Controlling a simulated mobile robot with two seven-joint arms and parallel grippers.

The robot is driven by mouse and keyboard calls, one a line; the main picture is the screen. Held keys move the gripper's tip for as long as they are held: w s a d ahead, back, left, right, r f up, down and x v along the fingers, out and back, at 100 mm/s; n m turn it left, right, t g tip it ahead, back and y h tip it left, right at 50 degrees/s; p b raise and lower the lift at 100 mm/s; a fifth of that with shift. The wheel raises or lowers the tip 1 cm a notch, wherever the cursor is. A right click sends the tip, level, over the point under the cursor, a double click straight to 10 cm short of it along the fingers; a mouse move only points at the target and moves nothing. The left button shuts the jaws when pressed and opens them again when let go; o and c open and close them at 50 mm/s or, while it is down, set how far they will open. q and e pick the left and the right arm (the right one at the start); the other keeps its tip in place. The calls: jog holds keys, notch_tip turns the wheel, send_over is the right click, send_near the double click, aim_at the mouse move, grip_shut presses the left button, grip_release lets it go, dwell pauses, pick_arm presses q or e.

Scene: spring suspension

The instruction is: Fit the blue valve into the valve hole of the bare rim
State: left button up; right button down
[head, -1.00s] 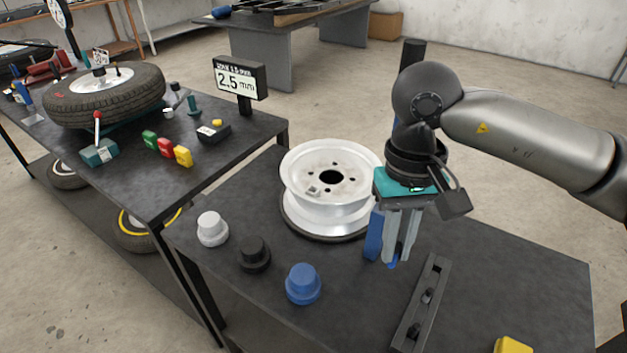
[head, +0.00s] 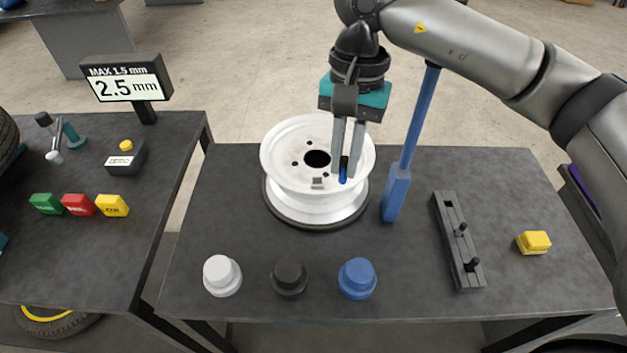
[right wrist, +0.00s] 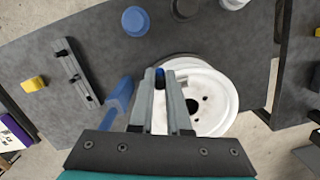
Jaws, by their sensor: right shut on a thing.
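The bare rim (head: 287,160) is silver-white and lies flat on a black ring on the dark table. Its face has a dark centre hole and several small holes; I cannot tell which is the valve hole. A small grey block (head: 317,183) sits on its front edge. My right gripper (head: 346,174) points down over the rim's front right part, shut on the blue valve (head: 343,176). The valve's blue end shows below the fingers, apparently above the rim. In the right wrist view the valve (right wrist: 160,73) shows between the fingertips, beside the rim (right wrist: 222,95). My left gripper is not in view.
A blue post (head: 397,195) stands close right of the rim. A dark rack (head: 447,225) holds black valves. White (head: 222,275), black (head: 289,278) and blue (head: 357,278) knobs line the front. A yellow block (head: 534,242) lies right. A 2.5 mm sign (head: 126,84) stands left.

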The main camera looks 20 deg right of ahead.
jog(key=w+a+r+m+t+p, duration=0.15)
jog(key=w+r+m, duration=0.3)
jog(key=m, duration=0.85)
jog(key=w+r+m+t+p, duration=0.1)
jog(key=w+r+m+p, duration=0.35)
jog(key=m, duration=0.75)
jog(key=shift+s+a+f+b, duration=0.1)
jog(key=shift+s+f+b, duration=0.35)
jog(key=shift+f, duration=2.65)
jog(key=shift+s+f+b, duration=0.1)
jog(key=shift+f+b, duration=0.7)
jog(key=shift+f, duration=2.3)
jog(key=shift+s+a+f+b, duration=0.1)
jog(key=shift+s+f+b, duration=0.35)
jog(key=shift+f, duration=2.65)
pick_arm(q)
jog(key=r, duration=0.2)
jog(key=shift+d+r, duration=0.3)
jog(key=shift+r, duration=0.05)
pick_arm(e)
jog(key=shift+w, duration=0.2)
